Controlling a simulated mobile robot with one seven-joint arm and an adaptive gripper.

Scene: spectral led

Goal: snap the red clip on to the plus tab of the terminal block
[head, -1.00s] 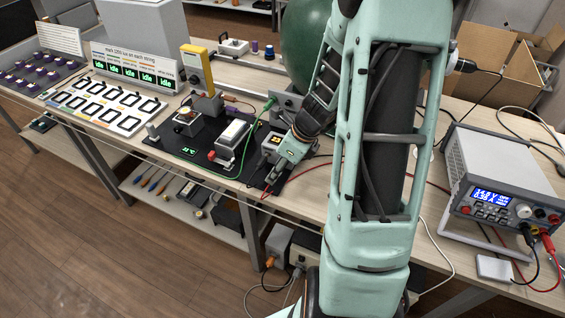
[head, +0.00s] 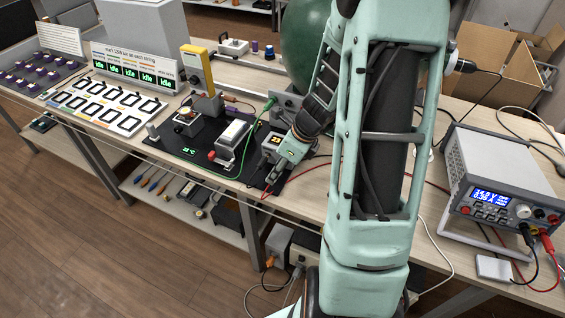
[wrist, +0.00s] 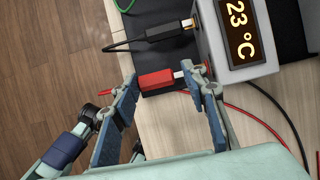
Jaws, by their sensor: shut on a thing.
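In the wrist view my gripper (wrist: 160,80) is shut on the red clip (wrist: 157,80), one finger at each end of it. The clip's pale metal nose points right, toward the grey block with the 23 °C display (wrist: 238,35). My right finger covers the spot between nose and block, so I cannot tell whether the nose touches a tab. In the head view my gripper (head: 273,178) is at the block's front, near the table edge; the clip is barely visible there.
Red and black leads run across the wooden table right of the block. The block stands on a black mat (head: 200,155) with other small devices and a green lead. A power supply (head: 500,180) stands at the right. The table's front edge is close to my gripper.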

